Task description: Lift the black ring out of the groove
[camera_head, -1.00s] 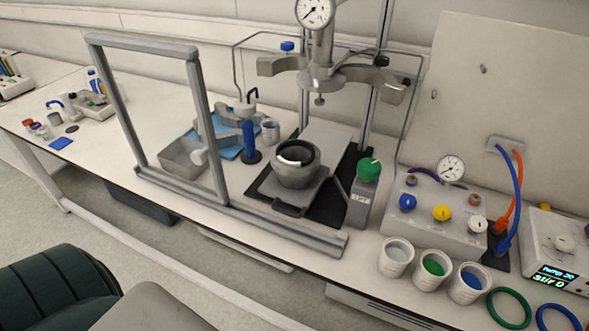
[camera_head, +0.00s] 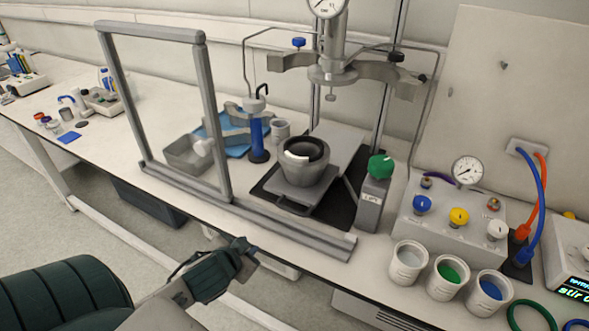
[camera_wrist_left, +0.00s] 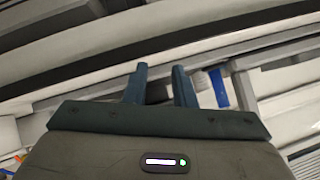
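The grey reactor vessel (camera_head: 305,175) stands on a metal plate in the middle of the bench. A black ring (camera_head: 320,148) shows at its top, around the dark opening, with a bright patch at its left side; how deep it sits in the groove I cannot tell. My left gripper (camera_head: 250,249) is in front of the bench's front edge, left of the vessel and apart from it. In the left wrist view its two fingers (camera_wrist_left: 160,72) are apart with nothing between them. My right gripper is not in view.
A grey frame (camera_head: 212,120) stands upright left of the vessel, with a long rail along the bench front. A stand with a gauge and clamp (camera_head: 335,70) rises behind. A green-knobbed box (camera_head: 372,200) stands close on the right. Several cups (camera_head: 408,262) are farther right.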

